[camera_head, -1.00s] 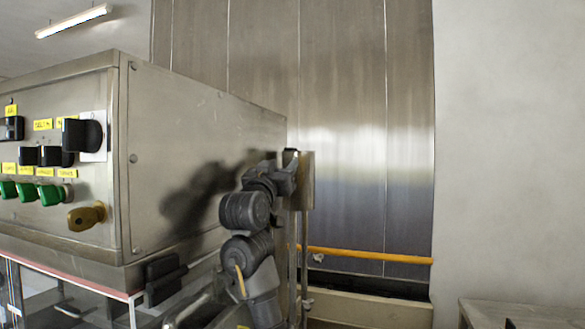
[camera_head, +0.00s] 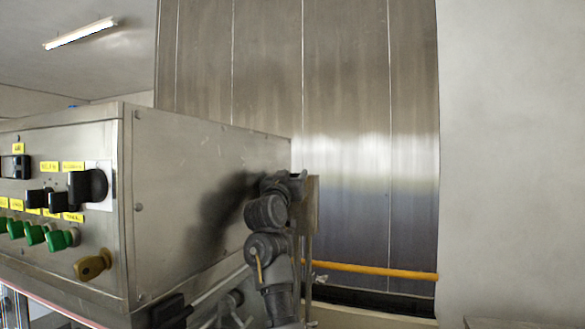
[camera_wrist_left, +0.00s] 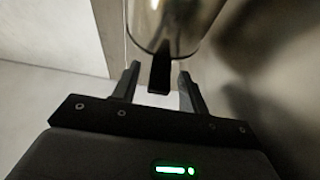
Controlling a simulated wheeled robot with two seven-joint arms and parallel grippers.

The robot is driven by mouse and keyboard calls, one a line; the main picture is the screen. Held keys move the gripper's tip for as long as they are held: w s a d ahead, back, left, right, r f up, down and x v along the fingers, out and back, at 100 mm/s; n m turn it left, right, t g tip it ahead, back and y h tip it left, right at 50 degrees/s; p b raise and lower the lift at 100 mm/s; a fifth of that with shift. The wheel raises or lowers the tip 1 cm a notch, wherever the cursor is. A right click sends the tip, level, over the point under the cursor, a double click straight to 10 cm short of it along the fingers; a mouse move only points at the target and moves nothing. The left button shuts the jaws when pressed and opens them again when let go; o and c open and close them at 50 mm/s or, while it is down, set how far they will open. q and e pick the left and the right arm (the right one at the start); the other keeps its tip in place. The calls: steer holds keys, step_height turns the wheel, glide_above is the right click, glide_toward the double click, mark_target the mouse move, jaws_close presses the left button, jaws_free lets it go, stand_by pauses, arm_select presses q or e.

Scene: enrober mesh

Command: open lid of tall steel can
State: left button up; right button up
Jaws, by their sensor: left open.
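In the left wrist view a shiny, see-through-looking cylindrical body, likely the tall steel can (camera_wrist_left: 172,25), enters from the top edge. A short black tab (camera_wrist_left: 160,75) hangs from its near rim. My left gripper (camera_wrist_left: 159,70) is open, with one finger on each side of the tab; I cannot tell whether either finger touches it. The rest of the can is cut off, and I cannot make out its lid. In the head view my left gripper (camera_head: 296,182) is small at the end of the dark arm, beside a tan upright panel (camera_head: 313,210). My right gripper is not in view.
A steel control cabinet (camera_head: 200,190) with a black rotary knob (camera_head: 90,187), green buttons (camera_head: 60,239) and a brass-coloured knob (camera_head: 93,265) stands left, close to the arm. An orange rail (camera_head: 375,271) runs along the wall behind. A grey table edge (camera_head: 500,323) shows at lower right.

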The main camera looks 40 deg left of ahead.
arm_select(q)
steer(key=shift+w+a+r, duration=0.1)
steer(key=shift+w, duration=0.25)
steer(key=shift+c, duration=0.4)
